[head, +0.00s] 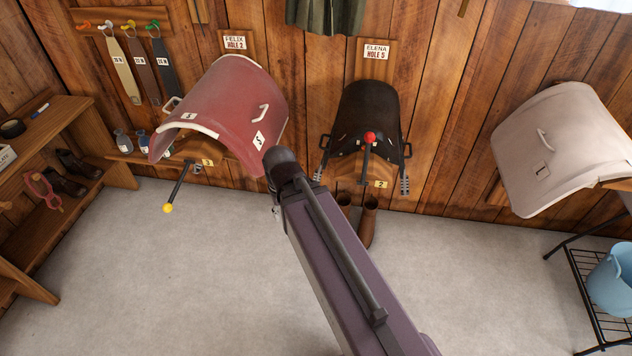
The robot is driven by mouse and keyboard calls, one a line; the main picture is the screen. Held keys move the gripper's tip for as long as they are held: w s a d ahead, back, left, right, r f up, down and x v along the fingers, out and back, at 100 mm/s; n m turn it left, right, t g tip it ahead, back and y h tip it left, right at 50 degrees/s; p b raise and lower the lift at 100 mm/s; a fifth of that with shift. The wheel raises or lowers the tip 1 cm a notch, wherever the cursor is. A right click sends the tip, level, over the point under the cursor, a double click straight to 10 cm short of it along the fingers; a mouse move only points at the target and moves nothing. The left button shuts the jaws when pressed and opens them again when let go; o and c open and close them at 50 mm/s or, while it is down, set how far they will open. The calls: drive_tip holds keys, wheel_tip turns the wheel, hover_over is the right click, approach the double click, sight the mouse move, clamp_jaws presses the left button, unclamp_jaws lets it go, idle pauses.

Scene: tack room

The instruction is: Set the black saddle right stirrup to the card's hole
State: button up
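The black saddle (366,105) sits on a wall rack right of centre. The card (376,52) above it reads "ELENA HOLE 5". A dark strap with holes (405,184) hangs at the saddle's right side. A similar strap (320,168) hangs at its left side, partly behind my arm. The holes are too small to read. A lever with a red knob (370,138) stands in front of the saddle. My arm reaches up from the bottom right, ending left of the black saddle. My gripper is not in view.
A red saddle (225,100) with card "FELIX HOLE 2" (235,42) and a yellow-knobbed lever (168,208) is left. A pale saddle (565,140) and a blue bucket (610,278) on a black stand are right. Brown boots (368,220) stand below the black saddle. The grey floor is mostly clear.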

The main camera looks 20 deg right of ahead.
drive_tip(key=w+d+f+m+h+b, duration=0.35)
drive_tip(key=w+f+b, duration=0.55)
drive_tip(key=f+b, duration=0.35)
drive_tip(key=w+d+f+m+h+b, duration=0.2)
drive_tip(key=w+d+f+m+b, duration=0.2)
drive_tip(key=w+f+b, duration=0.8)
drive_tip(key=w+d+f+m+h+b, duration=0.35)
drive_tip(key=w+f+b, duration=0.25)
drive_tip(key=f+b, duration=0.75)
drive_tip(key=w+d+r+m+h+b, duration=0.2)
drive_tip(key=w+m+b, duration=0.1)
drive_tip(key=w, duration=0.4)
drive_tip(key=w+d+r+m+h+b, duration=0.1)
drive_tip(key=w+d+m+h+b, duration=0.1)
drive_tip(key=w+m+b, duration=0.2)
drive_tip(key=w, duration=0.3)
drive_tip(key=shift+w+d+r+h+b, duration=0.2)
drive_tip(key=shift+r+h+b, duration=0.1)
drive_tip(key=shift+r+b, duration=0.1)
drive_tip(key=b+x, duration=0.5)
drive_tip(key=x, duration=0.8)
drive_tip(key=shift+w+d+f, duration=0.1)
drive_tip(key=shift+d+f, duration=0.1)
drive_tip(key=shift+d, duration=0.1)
